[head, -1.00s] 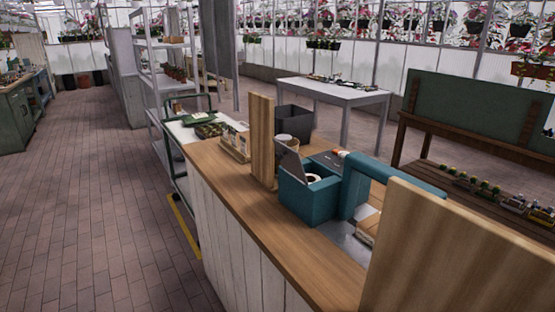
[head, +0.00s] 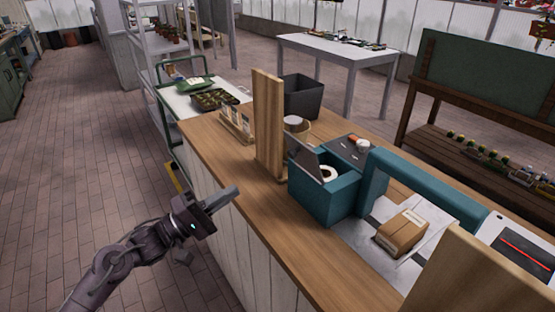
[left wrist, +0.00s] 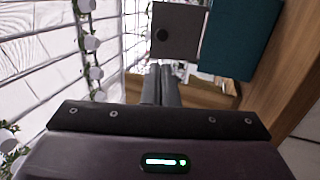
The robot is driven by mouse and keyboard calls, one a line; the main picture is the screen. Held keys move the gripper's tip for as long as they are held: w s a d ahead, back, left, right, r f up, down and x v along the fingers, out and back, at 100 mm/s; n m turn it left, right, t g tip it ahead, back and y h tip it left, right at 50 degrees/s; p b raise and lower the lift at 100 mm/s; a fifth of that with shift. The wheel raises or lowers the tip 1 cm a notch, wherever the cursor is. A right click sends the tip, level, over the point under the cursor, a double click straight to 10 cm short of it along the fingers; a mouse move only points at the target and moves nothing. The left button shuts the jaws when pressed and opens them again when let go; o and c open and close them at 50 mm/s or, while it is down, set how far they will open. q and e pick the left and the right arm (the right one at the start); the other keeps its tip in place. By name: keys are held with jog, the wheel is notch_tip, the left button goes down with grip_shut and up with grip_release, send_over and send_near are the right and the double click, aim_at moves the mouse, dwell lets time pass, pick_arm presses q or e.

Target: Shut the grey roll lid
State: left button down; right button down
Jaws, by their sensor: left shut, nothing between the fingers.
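The grey roll lid (head: 306,157) stands open and tilted up on the left side of a teal box (head: 325,200) on the wooden counter. A white roll (head: 329,173) shows inside the box. My left gripper (head: 233,194) is shut and empty, in front of the counter's near edge, left of the box and apart from it. In the left wrist view the shut fingers (left wrist: 161,84) point toward the grey lid (left wrist: 180,28), which has a dark round spot, and the teal box (left wrist: 240,38) is beside it. My right gripper is not in view.
A wooden upright panel (head: 268,120) stands just left of the box. A teal arch (head: 425,190) and a cardboard parcel (head: 403,232) are to its right. Another wooden panel (head: 470,275) is at the front right. The near counter strip (head: 250,210) is clear.

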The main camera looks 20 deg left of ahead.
aim_at(289, 155)
pick_arm(q)
jog(key=p+x, duration=0.3)
jog(key=x, duration=1)
jog(key=shift+w+d, duration=0.1)
jog(key=shift+w, duration=0.2)
jog(key=shift+p, duration=0.3)
